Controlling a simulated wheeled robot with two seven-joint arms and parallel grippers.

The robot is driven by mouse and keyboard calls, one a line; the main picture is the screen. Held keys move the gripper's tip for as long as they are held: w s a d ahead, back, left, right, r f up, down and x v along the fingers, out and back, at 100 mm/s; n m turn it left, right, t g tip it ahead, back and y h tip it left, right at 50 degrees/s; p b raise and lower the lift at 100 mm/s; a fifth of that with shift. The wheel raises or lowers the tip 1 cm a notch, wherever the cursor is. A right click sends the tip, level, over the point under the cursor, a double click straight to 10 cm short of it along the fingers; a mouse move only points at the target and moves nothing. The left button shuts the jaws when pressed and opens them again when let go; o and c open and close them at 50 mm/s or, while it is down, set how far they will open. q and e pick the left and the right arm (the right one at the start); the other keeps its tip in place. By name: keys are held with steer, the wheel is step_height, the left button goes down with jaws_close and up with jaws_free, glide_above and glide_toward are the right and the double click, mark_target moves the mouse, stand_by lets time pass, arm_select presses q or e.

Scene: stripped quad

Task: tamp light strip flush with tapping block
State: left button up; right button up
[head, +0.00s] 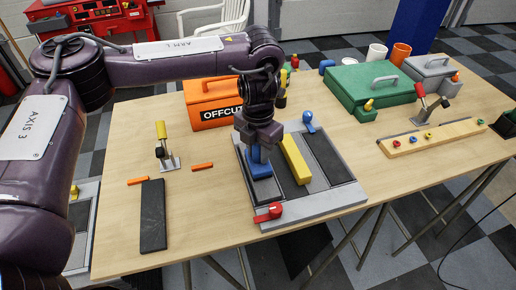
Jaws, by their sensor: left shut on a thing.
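My left gripper (258,143) points straight down over the left part of a grey fixture plate (310,212) and is shut on a blue block (259,168). The block's lower end is at a dark panel in the plate; I cannot tell whether it touches. A yellow bar (295,160) lies on the plate just right of the block. A second dark panel (327,158) lies right of the bar. I cannot pick out the light strip for certain; pale grey bands run between the panels. My right gripper is not in view.
A red clamp (269,213) and a blue clamp (309,122) sit at the plate's edges. A dark slab (153,217), small orange sticks (202,166) and a yellow-handled clamp (163,147) lie to the left. An orange box (208,110) and a green case (365,92) stand behind.

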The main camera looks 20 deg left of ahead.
arm_select(q)
steer(key=shift+f, duration=0.55)
steer(key=shift+s+f+b, duration=0.1)
steer(key=shift+f+b, duration=0.2)
steer(key=shift+f, duration=0.2)
stand_by(1.4)
step_height(320, 180, up, 8)
steer(key=p, duration=0.8)
steer(key=shift+r, duration=0.15)
stand_by(0.3)
